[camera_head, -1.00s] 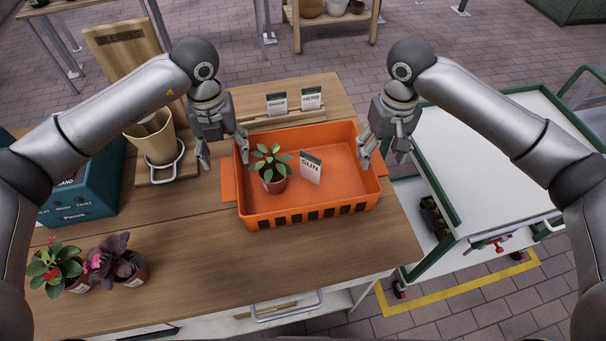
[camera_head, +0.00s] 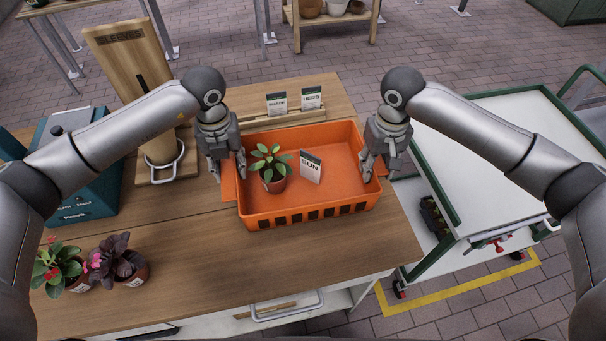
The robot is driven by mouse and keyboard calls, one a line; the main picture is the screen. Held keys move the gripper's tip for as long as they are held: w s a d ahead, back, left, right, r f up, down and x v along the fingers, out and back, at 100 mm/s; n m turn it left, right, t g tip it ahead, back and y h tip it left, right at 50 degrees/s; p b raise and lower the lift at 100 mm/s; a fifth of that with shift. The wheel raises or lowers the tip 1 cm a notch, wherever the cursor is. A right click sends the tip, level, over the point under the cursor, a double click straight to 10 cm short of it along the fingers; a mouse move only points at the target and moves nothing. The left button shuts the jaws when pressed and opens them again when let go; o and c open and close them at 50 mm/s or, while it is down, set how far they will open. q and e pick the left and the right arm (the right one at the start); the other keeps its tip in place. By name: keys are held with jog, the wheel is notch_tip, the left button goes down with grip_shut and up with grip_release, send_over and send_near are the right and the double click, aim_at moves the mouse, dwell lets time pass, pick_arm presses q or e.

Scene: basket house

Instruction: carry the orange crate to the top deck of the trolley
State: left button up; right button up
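The orange crate (camera_head: 308,216) sits on the wooden workbench (camera_head: 190,285), near its right end. A small potted green plant (camera_head: 272,170) and a card marked SUN (camera_head: 311,168) stand inside it. My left gripper (camera_head: 229,177) straddles the crate's left end, one finger inside the wall and one outside. My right gripper (camera_head: 379,177) straddles the right end in the same way. Both sets of fingers stand apart, and contact with the crate is not clear. The trolley (camera_head: 480,150) stands right of the bench, its pale top deck empty.
Behind the crate is a wooden rack with cards (camera_head: 290,113). A wooden stand marked SLEEVES (camera_head: 125,60) and a teal box (camera_head: 95,195) are at left. Two potted plants (camera_head: 110,262) stand at the front left. The trolley's green rim (camera_head: 437,190) borders its deck.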

pick_arm(q)
grip_shut()
pick_arm(e)
grip_shut()
pick_arm(q)
jog(key=shift+r, duration=0.2)
pick_arm(e)
jog(key=shift+w+r, duration=0.1)
jog(key=shift+r, duration=0.1)
